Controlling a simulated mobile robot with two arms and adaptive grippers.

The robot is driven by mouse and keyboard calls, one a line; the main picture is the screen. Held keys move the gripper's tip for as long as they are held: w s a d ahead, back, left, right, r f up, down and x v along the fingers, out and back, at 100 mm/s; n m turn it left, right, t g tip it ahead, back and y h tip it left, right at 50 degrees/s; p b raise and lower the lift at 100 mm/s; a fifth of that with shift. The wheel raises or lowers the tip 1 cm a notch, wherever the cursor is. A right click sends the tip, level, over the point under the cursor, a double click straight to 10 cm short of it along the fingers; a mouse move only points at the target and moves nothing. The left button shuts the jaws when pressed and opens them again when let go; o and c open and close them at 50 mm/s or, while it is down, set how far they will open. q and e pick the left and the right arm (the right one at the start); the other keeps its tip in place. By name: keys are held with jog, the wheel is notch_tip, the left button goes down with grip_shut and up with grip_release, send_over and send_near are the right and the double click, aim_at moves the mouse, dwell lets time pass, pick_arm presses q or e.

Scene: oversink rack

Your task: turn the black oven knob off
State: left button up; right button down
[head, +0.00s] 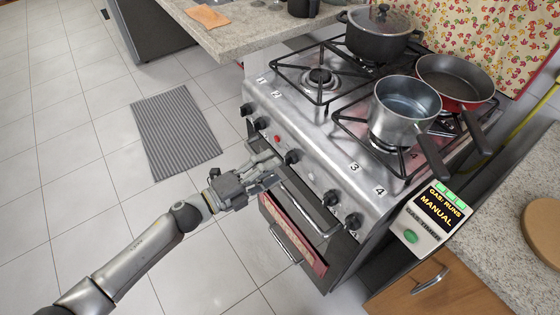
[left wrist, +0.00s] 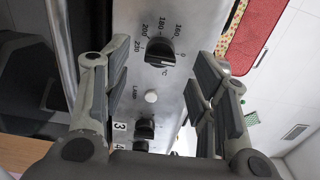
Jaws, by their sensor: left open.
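The black oven knob (head: 292,157) sits in the middle of the stove's front panel, right of a small red light. In the left wrist view the oven knob (left wrist: 160,52) has temperature numbers around it, and a pale line shows on its face; its exact setting is hard to read. My left gripper (head: 268,164) is in front of the panel, close to the oven knob. In the left wrist view the open fingers (left wrist: 160,72) stand on either side of the knob, with gaps to it. My right gripper is not in view.
More black knobs (head: 331,198) line the panel, and a white lamp button (left wrist: 151,96) is beside the oven knob. An oven handle (head: 296,222) lies below. A steel saucepan (head: 404,108), a dark pot (head: 378,40) and a red pan (head: 455,78) stand on the stove.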

pick_arm(q)
jog(key=v, duration=0.7)
jog(key=shift+s+a, duration=0.15)
jog(key=shift+s, duration=0.05)
jog(key=w+a+f+n+t+y+p, duration=0.1)
jog(key=a+f+n+y, duration=0.35)
jog(key=f, duration=0.35)
jog(key=w+a+f+n+t+y+p, duration=0.1)
jog(key=a+f+n+y, duration=0.2)
jog(key=a+f+n, duration=0.3)
jog(key=s+a+f+n+g+y, duration=0.2)
jog(key=s+f+n, duration=0.25)
jog(key=f, duration=0.35)
jog(key=s+a+f+n+g+y, duration=0.1)
jog(key=s+a+f+n+y, duration=0.3)
jog(key=f, duration=0.5)
jog(key=s+d+f+n+g, duration=0.1)
jog(key=s+f+n+g, duration=0.1)
jog(key=s, duration=0.8)
jog(key=s+f+n+g+p, duration=0.1)
jog(key=s+f+n+g, duration=0.2)
jog(key=s+f, duration=0.4)
jog(key=s+d+f+n+g+y+p, duration=0.1)
jog(key=s+f+n+g, duration=0.1)
jog(key=s, duration=1.3)
notch_tip(320, 180, down, 3)
jog(key=shift+s+d+r+n+g, duration=0.2)
jog(key=shift+d+n+g, duration=0.15)
jog(key=shift+g, duration=0.45)
